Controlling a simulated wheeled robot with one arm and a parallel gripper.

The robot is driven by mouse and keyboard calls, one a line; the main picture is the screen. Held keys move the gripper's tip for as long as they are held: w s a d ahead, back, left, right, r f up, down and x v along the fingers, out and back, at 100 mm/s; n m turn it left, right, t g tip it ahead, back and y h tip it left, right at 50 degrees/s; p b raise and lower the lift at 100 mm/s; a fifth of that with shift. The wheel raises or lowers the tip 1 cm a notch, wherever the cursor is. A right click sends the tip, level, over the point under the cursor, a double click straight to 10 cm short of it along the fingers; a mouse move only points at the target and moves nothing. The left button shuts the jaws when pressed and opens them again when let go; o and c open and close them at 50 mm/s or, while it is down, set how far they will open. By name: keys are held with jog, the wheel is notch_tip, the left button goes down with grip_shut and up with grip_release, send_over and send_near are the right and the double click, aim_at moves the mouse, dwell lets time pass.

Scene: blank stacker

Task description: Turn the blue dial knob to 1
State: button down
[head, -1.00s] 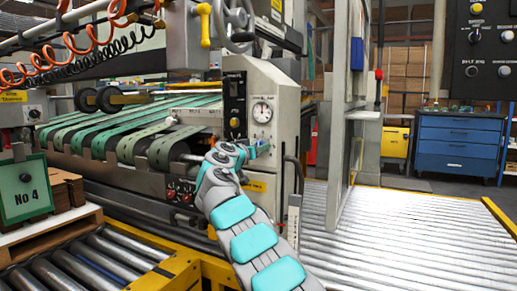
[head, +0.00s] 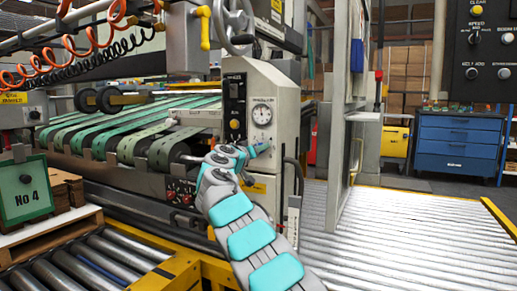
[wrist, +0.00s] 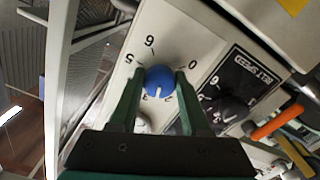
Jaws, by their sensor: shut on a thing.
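The blue dial knob (wrist: 160,80) sits on a pale panel in the wrist view, with a white mark on its face pointing toward the bottom of the picture. Around it are printed numbers; 0, 5 and 6 are readable, and the lower ones are partly hidden. My gripper (wrist: 159,74) is shut on the knob, with one green finger on each side. In the head view my gripper (head: 258,150) is at the front of the grey machine cabinet, below a round white gauge, and the knob cannot be made out there.
A black belt speed dial (wrist: 232,106) is right of the knob in the wrist view, with an orange handle (wrist: 274,125) beyond it. In the head view, the gauge (head: 262,114) is above my gripper and a roller conveyor (head: 400,235) lies to the right.

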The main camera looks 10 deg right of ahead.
jog(key=n+p, duration=0.9)
jog(key=n, duration=0.5)
jog(key=shift+r+n+p, duration=0.15)
jog(key=shift+n+p, duration=0.15)
jog(key=shift+a, duration=0.1)
jog(key=shift+c, duration=1.8)
grip_release()
jog(key=b+v, duration=0.1)
jog(key=v, duration=0.6)
jog(key=shift+s+a, duration=0.2)
jog(key=shift+s, duration=0.1)
